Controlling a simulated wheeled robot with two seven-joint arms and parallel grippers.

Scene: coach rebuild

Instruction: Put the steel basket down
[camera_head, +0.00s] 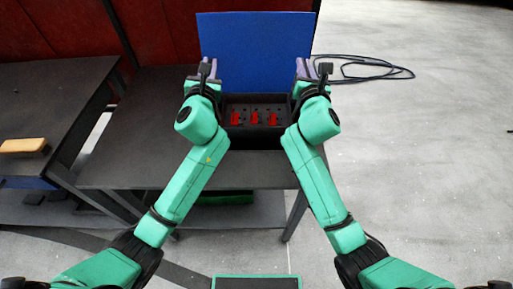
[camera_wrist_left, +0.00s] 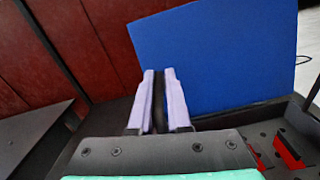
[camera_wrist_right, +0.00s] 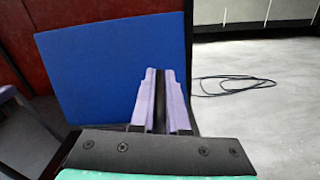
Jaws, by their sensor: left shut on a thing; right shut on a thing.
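The steel basket (camera_head: 287,106) is a dark, open box with several red parts inside. It is in the middle of the head view, over the dark table, and looks level. I cannot tell whether its bottom touches the tabletop. My left gripper (camera_head: 207,69) is shut on its left side and my right gripper (camera_head: 304,69) on its right side. In the left wrist view the lilac fingers (camera_wrist_left: 158,98) close on a dark strip, and the basket's inside shows at lower right. In the right wrist view the fingers (camera_wrist_right: 160,98) also close on a dark strip.
A blue panel (camera_head: 254,50) stands upright behind the basket. The dark table (camera_head: 120,150) has bare room left of the basket. Another dark table (camera_head: 45,95) at far left bears a tan block (camera_head: 23,146). A black cable (camera_head: 372,70) lies on the pale floor at right.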

